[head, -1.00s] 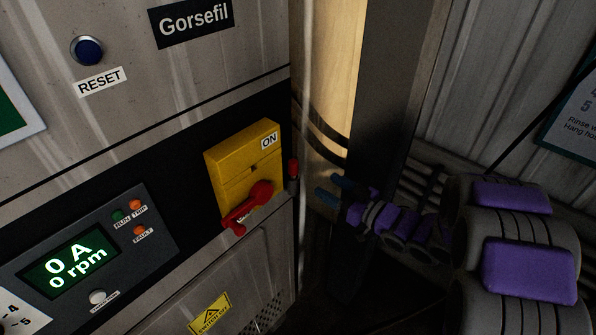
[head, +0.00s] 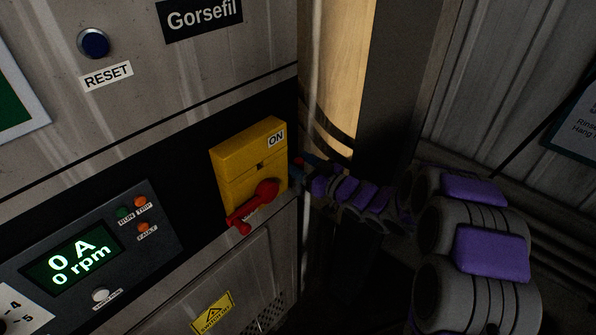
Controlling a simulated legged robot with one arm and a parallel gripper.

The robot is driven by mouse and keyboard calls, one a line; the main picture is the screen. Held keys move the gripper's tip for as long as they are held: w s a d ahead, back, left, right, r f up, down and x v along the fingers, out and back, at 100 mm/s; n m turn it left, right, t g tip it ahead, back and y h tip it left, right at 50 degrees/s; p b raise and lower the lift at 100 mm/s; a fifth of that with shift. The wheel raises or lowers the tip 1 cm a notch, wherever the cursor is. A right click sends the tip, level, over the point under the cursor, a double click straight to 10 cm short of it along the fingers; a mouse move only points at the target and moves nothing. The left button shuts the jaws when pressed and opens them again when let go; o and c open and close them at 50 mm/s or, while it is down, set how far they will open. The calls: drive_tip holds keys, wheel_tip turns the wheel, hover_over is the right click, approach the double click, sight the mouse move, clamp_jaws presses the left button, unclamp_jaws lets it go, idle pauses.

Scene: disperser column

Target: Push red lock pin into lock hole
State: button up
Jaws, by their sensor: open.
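The yellow switch box (head: 236,164) is on the cabinet front, with an ON label at its top right. A red rotary handle (head: 254,203) sits on its lower front, pointing down-left. A small dark notch (head: 260,166) shows in the box face above the handle; I cannot tell whether it is the lock hole. A small red tip, likely the red lock pin (head: 299,161), shows at the box's right edge, mostly hidden by my gripper. My gripper (head: 299,174), with dark blue fingers, is open at the pin. Contact between them cannot be made out.
A display panel (head: 85,255) reading 0 A and 0 rpm is at lower left, with small lamps beside it. A blue RESET button (head: 93,43) is above. A dark post (head: 390,85) stands behind my arm at the right.

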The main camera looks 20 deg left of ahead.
drive_tip(key=shift+w+a, duration=0.25)
drive_tip(key=shift+a, duration=0.45)
drive_tip(key=shift+d+r, duration=0.1)
drive_tip(key=shift+d, duration=0.05)
drive_tip(key=shift+d, duration=0.1)
drive_tip(key=shift+c, duration=0.8)
drive_tip(key=c, duration=0.7)
drive_tip(key=shift+c, duration=0.8)
drive_tip(key=shift+r, duration=0.1)
